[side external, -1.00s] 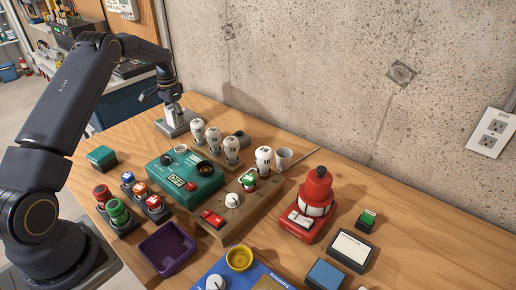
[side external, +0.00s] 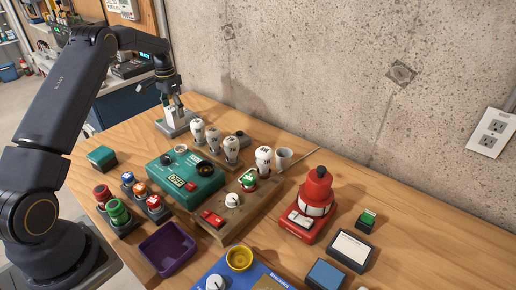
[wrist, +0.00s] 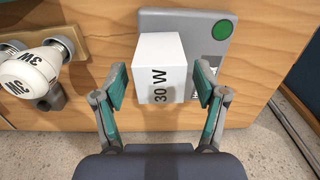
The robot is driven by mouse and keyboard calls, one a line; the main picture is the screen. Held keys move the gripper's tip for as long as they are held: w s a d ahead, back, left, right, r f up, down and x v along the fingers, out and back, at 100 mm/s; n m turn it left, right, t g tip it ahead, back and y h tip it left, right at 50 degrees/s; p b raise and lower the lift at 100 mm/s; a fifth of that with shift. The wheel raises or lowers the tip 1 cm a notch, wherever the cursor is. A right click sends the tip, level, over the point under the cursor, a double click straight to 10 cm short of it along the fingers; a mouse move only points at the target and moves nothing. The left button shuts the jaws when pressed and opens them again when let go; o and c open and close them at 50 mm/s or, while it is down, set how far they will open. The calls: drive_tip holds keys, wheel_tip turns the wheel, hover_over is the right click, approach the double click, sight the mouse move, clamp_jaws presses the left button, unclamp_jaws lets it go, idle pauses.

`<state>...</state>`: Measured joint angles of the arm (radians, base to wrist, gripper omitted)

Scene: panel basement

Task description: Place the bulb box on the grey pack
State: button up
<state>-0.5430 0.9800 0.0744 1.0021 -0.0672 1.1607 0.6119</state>
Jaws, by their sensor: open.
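The bulb box (wrist: 160,72) is a white carton marked "30 W" in the wrist view. It also shows at the far end of the table in the side view (side external: 169,115). It appears to stand upright on the grey pack (wrist: 215,25), near one edge; its contact underneath is hidden. The pack is a flat grey block with a green disc, and shows below the box in the side view (side external: 182,128). My gripper (wrist: 160,90) is open, with one finger on each side of the box and a visible gap at both sides.
A wooden rack (side external: 218,160) with several white bulbs stands close by, also at the left of the wrist view. A teal device (side external: 185,185) and a red lamp unit (side external: 308,212) are further forward. The table edge is close to the pack. A concrete wall runs behind.

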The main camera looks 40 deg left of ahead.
sight(173, 107)
wheel_tip(173, 107, up, 8)
drive_tip(key=shift+r, duration=0.1)
drive_tip(key=s+d+r+t, duration=0.2)
drive_tip(key=s+d+r, duration=0.3)
drive_tip(key=d+r, duration=0.4)
drive_tip(key=s+d+r+t, duration=0.1)
drive_tip(key=s+d+r, duration=0.5)
drive_tip(key=d, duration=0.6)
drive_tip(key=s+d+f+t, duration=0.1)
drive_tip(key=s+d+f, duration=0.1)
drive_tip(key=s+d, duration=0.3)
drive_tip(key=s+d+f+t, duration=0.1)
drive_tip(key=s+d, duration=0.4)
drive_tip(key=s, duration=0.6)
drive_tip(key=shift+s+f+t, duration=0.25)
drive_tip(key=shift+f+t, duration=0.05)
drive_tip(key=shift+f, duration=0.25)
